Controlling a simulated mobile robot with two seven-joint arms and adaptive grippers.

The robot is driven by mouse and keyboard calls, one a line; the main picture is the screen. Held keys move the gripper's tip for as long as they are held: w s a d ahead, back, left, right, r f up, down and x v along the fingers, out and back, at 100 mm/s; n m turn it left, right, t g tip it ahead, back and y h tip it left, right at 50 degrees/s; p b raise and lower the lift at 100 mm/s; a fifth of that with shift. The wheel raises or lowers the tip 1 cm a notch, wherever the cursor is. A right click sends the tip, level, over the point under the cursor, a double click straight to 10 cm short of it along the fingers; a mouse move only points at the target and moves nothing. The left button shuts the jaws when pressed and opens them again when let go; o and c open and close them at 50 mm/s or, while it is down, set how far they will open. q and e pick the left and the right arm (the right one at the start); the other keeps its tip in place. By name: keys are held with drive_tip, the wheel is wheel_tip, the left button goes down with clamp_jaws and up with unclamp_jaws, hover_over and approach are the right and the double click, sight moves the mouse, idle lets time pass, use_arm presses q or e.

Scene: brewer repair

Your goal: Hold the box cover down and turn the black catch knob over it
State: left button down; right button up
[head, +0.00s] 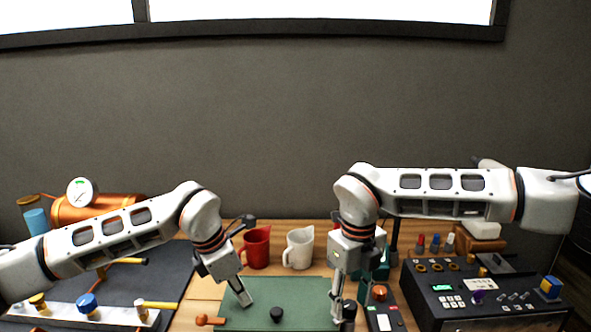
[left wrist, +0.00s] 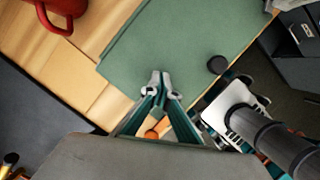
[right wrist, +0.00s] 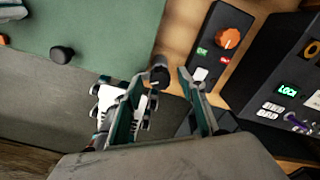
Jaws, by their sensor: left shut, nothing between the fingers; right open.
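A flat green panel (head: 250,316) lies at the front of the table; I cannot tell whether it is the box cover. A black round knob (head: 276,314) is on it near the front edge and also shows in the right wrist view (right wrist: 62,54). A second black knob (right wrist: 158,75) with a pale mark shows between my right fingers, beside the panel's right edge. My right gripper (right wrist: 160,80) is open around it in that view; I cannot tell whether it touches. My left gripper (head: 246,301) is shut and empty over the panel, left of the first knob.
A red mug (head: 257,247) and a white jug (head: 298,248) stand behind the panel. A small box with an orange knob (head: 379,292) and a dark control console (head: 470,300) are at the right. An orange-handled part (head: 209,320) lies at the left.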

drive_tip(key=c, duration=1)
drive_tip(key=shift+m, duration=3.6)
drive_tip(key=o, duration=1)
drive_tip(key=shift+r, duration=1.6)
